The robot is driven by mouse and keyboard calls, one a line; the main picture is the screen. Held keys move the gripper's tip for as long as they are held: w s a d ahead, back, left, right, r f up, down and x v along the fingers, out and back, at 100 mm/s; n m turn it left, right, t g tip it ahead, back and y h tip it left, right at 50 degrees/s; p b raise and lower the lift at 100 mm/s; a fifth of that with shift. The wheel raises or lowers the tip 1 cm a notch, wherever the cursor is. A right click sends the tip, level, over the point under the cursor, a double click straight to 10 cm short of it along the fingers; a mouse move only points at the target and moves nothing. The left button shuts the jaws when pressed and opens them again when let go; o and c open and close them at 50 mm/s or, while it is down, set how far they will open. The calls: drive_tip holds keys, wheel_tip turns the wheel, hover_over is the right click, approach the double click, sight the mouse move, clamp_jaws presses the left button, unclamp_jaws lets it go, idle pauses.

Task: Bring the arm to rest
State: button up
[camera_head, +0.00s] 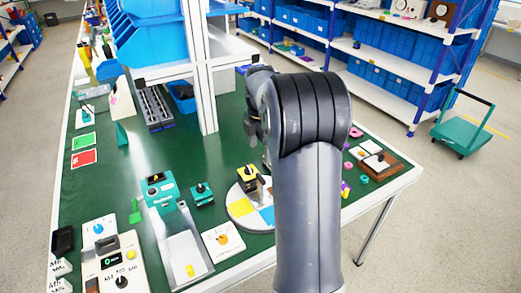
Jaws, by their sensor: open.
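My arm rises from the bottom right of the head view and bends at a dark elbow. My gripper (252,124) shows only in part as a dark shape left of the elbow, above the green table (150,180); the arm hides the rest. It looks open, and I see nothing held in it. Below it, a yellow box with a black knob (249,174) stands on a round coloured disc (240,207). Other rotary switches are a teal box with a dark knob (202,193), a white box with an orange knob (222,240) and another white one (99,229).
A white post (201,80) with blue bins (152,38) stands behind, close left of my arm. A wooden-based switch (378,162) and small pink parts lie near the right edge. Shelves and a green cart (463,128) stand beyond.

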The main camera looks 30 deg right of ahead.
sight(261, 177)
drive_tip(key=shift+f, duration=0.1)
wheel_tip(261, 177, down, 11)
drive_tip(key=shift+r+p, duration=0.15)
drive_tip(key=shift+p, duration=0.25)
idle(0.4)
wheel_tip(261, 177, up, 11)
wheel_tip(261, 177, down, 11)
drive_tip(key=shift+r, duration=0.15)
drive_tip(key=m, duration=0.6)
drive_tip(key=shift+p, duration=0.3)
drive_tip(key=m+p, duration=0.1)
drive_tip(key=m, duration=0.5)
drive_tip(key=shift+m, duration=0.3)
